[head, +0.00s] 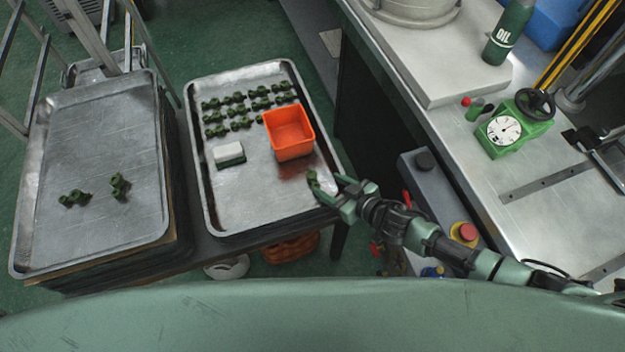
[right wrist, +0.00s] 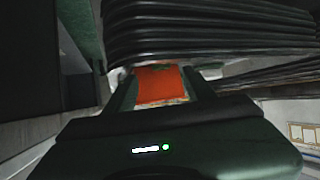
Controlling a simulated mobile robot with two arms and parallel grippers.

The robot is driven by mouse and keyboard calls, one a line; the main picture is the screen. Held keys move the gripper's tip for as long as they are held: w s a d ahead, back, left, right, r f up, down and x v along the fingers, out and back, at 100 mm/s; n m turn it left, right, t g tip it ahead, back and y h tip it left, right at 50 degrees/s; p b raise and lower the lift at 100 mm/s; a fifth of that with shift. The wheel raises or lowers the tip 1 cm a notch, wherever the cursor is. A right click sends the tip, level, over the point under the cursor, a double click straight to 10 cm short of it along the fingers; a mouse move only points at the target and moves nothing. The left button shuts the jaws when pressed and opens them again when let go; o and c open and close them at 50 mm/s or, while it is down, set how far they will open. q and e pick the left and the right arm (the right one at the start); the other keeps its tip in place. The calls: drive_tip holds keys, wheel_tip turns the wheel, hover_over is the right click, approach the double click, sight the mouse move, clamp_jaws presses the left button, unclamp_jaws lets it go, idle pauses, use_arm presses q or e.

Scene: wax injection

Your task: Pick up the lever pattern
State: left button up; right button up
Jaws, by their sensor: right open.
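Several small dark green patterns (head: 240,110) stand in rows at the back of the middle metal tray (head: 235,205). Two more groups of dark green pieces, one at left (head: 74,198) and one at right (head: 119,186), lie on the left metal tray (head: 95,130). I cannot tell from their shapes which is the lever pattern. My right gripper (head: 327,181) is open at the right edge of the middle tray, in front of the orange bin. In the right wrist view its fingers (right wrist: 160,90) have an orange surface showing between them. My left gripper is not in view.
The orange bin (head: 289,134) and a white-and-green block (head: 229,154) stand on the middle tray. A workbench at right holds a green dial gauge (head: 505,128) and an oil bottle (head: 509,32). The front of the middle tray is clear.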

sight(315, 178)
drive_tip(key=b+x, duration=0.4)
drive_tip(key=x, duration=0.1)
drive_tip(key=shift+w+a+f, duration=0.1)
drive_tip(key=shift+a+f, duration=0.05)
drive_tip(key=shift+f, duration=0.2)
drive_tip(key=shift+w+a+f, duration=0.15)
drive_tip(key=shift+w+a, duration=0.15)
drive_tip(key=shift+w, duration=0.05)
clamp_jaws()
